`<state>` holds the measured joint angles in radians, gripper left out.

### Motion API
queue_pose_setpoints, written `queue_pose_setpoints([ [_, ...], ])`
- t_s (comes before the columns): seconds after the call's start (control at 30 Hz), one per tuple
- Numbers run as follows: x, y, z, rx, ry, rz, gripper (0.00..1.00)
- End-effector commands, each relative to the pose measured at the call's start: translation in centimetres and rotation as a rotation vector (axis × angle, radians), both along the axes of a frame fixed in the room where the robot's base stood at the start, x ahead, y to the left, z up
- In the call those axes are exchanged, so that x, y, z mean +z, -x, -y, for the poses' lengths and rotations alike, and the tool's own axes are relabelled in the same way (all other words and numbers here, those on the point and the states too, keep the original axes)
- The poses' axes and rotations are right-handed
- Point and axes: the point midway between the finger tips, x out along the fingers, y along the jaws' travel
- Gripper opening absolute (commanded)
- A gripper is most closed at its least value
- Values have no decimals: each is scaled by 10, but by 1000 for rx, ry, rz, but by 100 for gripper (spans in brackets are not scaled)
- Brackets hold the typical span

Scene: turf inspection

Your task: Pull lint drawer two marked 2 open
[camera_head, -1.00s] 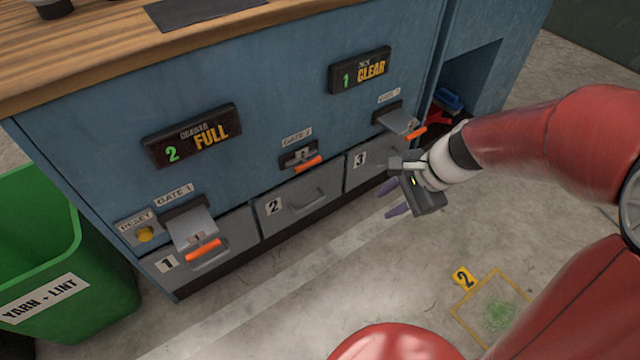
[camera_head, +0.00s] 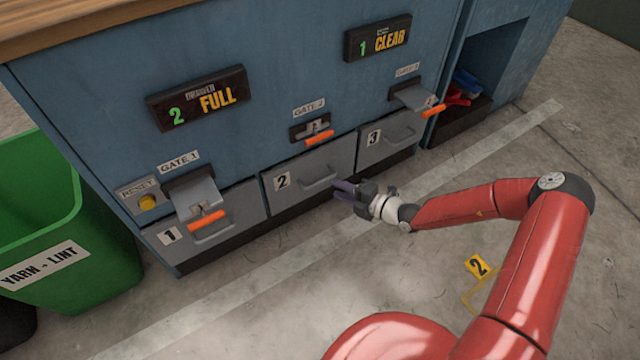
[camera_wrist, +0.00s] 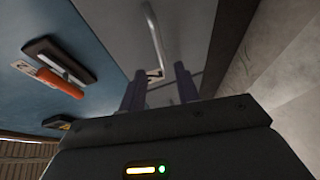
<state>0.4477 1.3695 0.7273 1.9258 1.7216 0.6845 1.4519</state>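Lint drawer two (camera_head: 292,195), grey with a "2" label (camera_head: 283,181), is closed flush in the lower row of the blue cabinet. Its bar handle (camera_head: 320,179) is on the drawer front. My gripper (camera_head: 342,189) is low in front of the drawer's right part, just right of the handle. In the wrist view my gripper (camera_wrist: 160,92) has its two dark fingers apart with nothing between them. The handle (camera_wrist: 154,38) is ahead of the fingertips there, and I see no contact.
Closed drawers 1 (camera_head: 240,228) and 3 (camera_head: 392,141) flank drawer two. The gate 2 orange lever (camera_head: 319,138) sits above it; gate 1 (camera_head: 206,221) and gate 3 (camera_head: 434,110) levers stick out. A green bin (camera_head: 60,230) stands left.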

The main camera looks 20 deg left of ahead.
Motion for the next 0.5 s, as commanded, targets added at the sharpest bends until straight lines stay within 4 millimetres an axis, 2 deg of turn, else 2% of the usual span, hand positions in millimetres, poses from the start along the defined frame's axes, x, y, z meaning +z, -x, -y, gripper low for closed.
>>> queue_pose_setpoints([
  [0.17,-7,-5,-16,-15,-17,-28,32],
  [0.5,-16,-20,-64,-12,-13,-23,32],
])
